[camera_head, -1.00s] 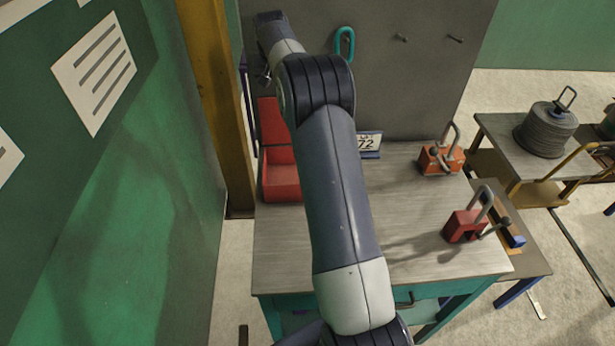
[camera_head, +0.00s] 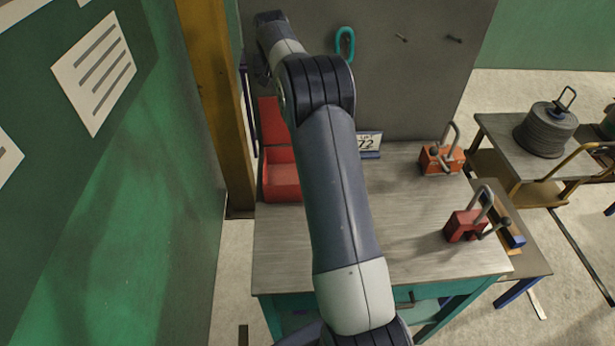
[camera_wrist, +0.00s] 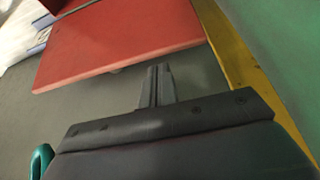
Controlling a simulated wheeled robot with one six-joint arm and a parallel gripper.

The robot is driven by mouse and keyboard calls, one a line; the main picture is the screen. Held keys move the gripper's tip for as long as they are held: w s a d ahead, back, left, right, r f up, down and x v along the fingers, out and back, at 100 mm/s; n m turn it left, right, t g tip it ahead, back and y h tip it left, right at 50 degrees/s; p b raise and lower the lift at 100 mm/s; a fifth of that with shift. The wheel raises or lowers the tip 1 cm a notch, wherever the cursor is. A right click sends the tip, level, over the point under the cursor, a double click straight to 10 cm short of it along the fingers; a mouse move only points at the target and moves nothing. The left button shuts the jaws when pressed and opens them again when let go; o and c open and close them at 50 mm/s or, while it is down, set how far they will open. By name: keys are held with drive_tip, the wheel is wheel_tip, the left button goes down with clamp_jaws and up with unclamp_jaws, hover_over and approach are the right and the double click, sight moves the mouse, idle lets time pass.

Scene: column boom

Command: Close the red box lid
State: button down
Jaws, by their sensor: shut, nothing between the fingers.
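The red box (camera_head: 283,183) stands at the back left of the workbench, partly hidden behind my arm. Its lid (camera_head: 273,122) stands up at the back of the box, so the box is open. In the wrist view the red lid (camera_wrist: 120,42) fills the upper middle as a flat panel. My gripper (camera_wrist: 160,70) is shut and empty, with its fingertips close to the lid's near edge. I cannot tell whether they touch it. In the head view the fingers are not clear.
A yellow post (camera_head: 215,100) and green wall stand left of the box. A grey back panel (camera_head: 425,60) with a teal hook (camera_head: 345,43) rises behind the bench. An orange padlock-like device (camera_head: 440,160) and a red one (camera_head: 466,225) stand at right. The bench middle (camera_head: 410,215) is clear.

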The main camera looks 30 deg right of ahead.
drive_tip(key=shift+f+b, duration=0.35)
drive_tip(key=shift+f, duration=0.3)
idle(0.5)
drive_tip(key=shift+s+f, duration=0.1)
drive_tip(key=s+a+f+b, duration=0.1)
drive_tip(key=s+a+b, duration=0.2)
drive_tip(key=s+b, duration=0.4)
drive_tip(key=shift+f, duration=0.25)
idle(1.7)
idle(0.4)
wheel_tip(320, 180, up, 6)
drive_tip(key=p, duration=0.5)
drive_tip(key=shift+r+p, duration=0.25)
drive_tip(key=shift+p, duration=0.15)
drive_tip(key=shift+w+f, duration=0.1)
drive_tip(key=shift+w, duration=0.05)
idle(0.6)
